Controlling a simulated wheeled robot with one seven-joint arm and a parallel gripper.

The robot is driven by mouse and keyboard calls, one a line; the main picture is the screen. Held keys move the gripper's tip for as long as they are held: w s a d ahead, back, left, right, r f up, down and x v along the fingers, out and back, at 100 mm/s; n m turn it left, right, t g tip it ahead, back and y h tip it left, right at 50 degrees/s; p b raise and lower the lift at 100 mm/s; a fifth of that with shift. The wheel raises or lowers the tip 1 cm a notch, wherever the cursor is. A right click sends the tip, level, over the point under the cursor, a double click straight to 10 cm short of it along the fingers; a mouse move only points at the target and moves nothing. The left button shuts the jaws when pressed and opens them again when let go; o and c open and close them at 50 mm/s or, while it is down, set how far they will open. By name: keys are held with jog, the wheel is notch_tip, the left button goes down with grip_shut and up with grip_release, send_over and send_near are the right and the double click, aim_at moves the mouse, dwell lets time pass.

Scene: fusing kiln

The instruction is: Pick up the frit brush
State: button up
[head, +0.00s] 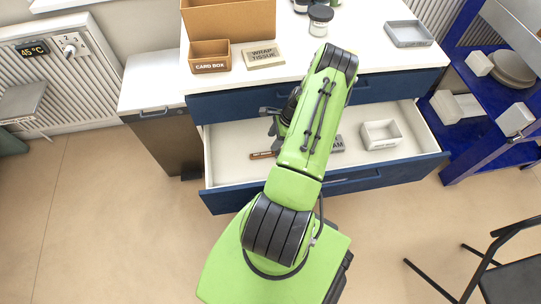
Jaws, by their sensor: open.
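I cannot make out a frit brush for certain in the head view. The open drawer (228,178) holds a small brown labelled item (262,155), its label too small to read fully, and part of it may be covered by my arm. My gripper (277,128) shows only in part as dark pieces at the left of my green arm, over the rear of the drawer. It is open, and nothing is seen in it. My arm hides the middle of the drawer.
The drawer also holds a grey block (337,144) with a partly hidden label and a white open box (381,134). On the worktop are a card box (210,57), a wrap tissue block (264,54), a jar (320,20) and a grey tray (408,34). A blue rack stands right.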

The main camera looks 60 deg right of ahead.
aim_at(264, 154)
jog(key=b+x, duration=0.3)
jog(key=x, duration=0.6)
jog(key=shift+f, duration=0.25)
jog(key=shift+r, duration=0.1)
grip_shut()
